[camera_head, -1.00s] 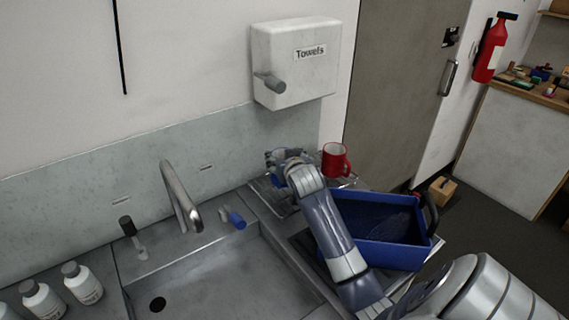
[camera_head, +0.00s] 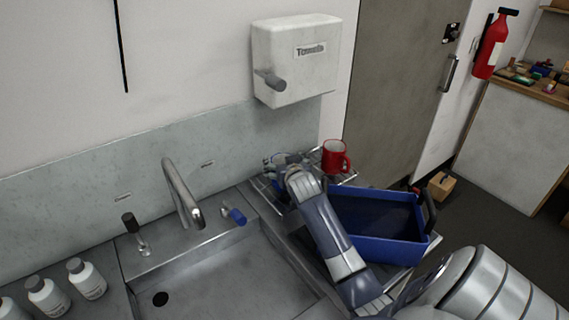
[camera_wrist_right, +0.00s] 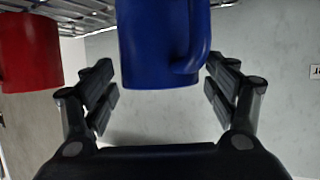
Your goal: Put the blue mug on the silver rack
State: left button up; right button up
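The blue mug (camera_wrist_right: 155,35) fills the upper middle of the right wrist view, its handle turned toward the right finger. Its far end meets the silver wire rack (camera_wrist_right: 75,15), as the red mug beside it does, so it appears to stand on the rack. My right gripper (camera_wrist_right: 160,85) is open, a finger on each side of the mug with small gaps showing. In the head view my right gripper (camera_head: 282,165) is over the rack (camera_head: 343,178) and mostly hides the blue mug. My left gripper is not in view.
A red mug (camera_head: 334,157) stands on the rack close by; it also shows in the wrist view (camera_wrist_right: 30,55). A blue bin (camera_head: 385,245) lies right of my forearm. The faucet (camera_head: 180,190) and sink (camera_head: 230,280) are left. A towel dispenser (camera_head: 295,70) hangs above.

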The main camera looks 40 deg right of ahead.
jog(key=shift+r, duration=0.15)
jog(key=b+v, duration=0.1)
jog(key=v, duration=1.1)
jog(key=shift+b, duration=0.3)
dwell(0.3)
